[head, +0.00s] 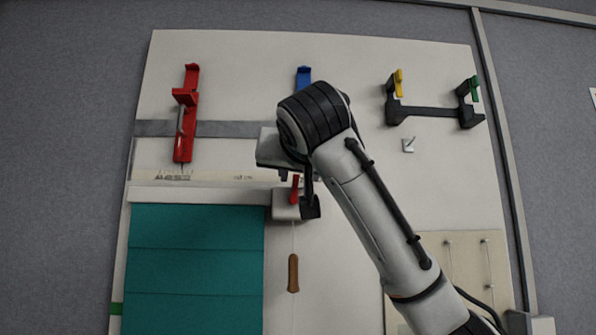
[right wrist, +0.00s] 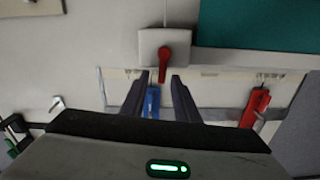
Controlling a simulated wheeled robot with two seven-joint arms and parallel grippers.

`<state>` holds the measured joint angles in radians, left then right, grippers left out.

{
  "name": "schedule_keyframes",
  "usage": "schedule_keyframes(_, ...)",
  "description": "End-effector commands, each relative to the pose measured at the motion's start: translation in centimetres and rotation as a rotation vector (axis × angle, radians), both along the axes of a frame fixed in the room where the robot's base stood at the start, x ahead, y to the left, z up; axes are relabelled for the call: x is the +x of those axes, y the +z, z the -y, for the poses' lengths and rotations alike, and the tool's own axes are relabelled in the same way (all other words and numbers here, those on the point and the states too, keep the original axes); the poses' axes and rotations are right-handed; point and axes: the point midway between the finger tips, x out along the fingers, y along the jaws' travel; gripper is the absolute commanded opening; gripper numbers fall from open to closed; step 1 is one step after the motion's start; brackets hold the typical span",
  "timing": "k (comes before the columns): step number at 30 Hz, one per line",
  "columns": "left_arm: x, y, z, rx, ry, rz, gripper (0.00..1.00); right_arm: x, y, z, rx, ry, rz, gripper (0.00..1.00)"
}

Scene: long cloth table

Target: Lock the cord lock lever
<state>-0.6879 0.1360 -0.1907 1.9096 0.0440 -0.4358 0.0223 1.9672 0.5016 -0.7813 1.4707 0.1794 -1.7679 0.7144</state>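The cord lock is a small pale box (head: 284,207) at the right end of the blind's head rail. Its red lever (head: 295,187) points up in the head view. In the right wrist view, which is upside down, the lever (right wrist: 174,54) hangs from a round pivot on the box (right wrist: 151,43). My right gripper (head: 309,198) is at the lever, partly hidden by my own wrist. In the right wrist view its two dark fingers (right wrist: 161,78) are apart, with the lever's tip near the gap between them. Contact cannot be told. My left gripper is in neither view.
A teal blind (head: 195,270) hangs left of the lock. A thin cord with a brown pull (head: 293,273) hangs below it. A red latch (head: 186,115), a blue part (head: 303,77) and a black bracket with yellow and green levers (head: 435,111) are higher on the board.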

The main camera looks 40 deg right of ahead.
Motion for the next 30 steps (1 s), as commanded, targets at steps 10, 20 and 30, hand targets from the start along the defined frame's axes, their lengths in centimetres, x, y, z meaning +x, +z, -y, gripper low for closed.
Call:
schedule_keyframes(10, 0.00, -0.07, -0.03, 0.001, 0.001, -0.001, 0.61, -0.02, -0.01, -0.03, 0.000, 0.000, 0.000, 0.00)
schedule_keyframes(20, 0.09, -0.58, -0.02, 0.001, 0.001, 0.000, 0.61, 0.23, -0.08, -0.55, -0.085, 0.003, -0.053, 0.00)
schedule_keyframes(30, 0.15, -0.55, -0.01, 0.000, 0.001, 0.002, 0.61, 0.27, 0.06, -0.58, -0.122, 0.001, -0.074, 0.00)
